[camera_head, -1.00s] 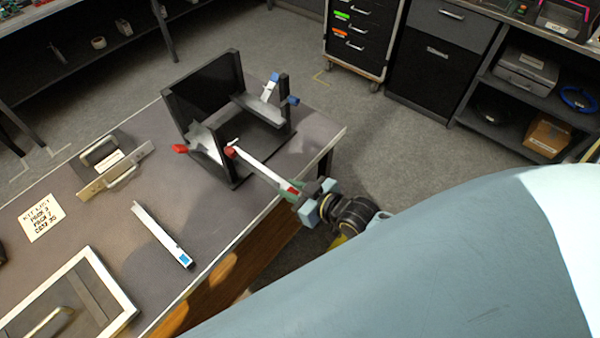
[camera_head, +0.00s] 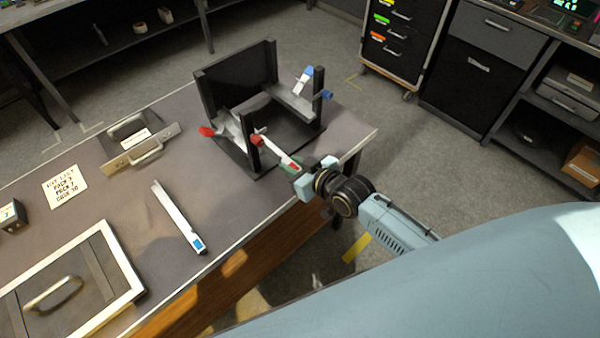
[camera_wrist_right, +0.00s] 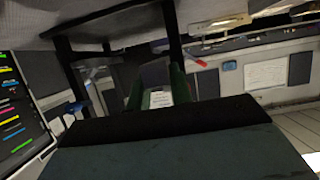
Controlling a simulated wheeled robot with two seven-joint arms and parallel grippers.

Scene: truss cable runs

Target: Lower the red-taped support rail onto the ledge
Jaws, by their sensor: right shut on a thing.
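The red-taped support rail (camera_head: 271,150) is a pale bar with red tape at its far end and near my gripper. My right gripper (camera_head: 298,174) is shut on its near end, at the table's front edge. The rail points into the black frame (camera_head: 232,75), its far end beside the near upright. A grey metal ledge (camera_head: 227,129) with a red tab (camera_head: 207,131) is inside the frame at the left. I cannot tell whether the rail touches it. In the right wrist view, the rail (camera_wrist_right: 160,99) shows between green pads. My left gripper is out of view.
A second ledge (camera_head: 290,101) with blue pieces is at the frame's right. A white bar with a blue end (camera_head: 178,217) lies on the table, near a handled plate (camera_head: 140,152), a kit list (camera_head: 65,187) and a framed tray (camera_head: 122,268). Floor is open right of the table.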

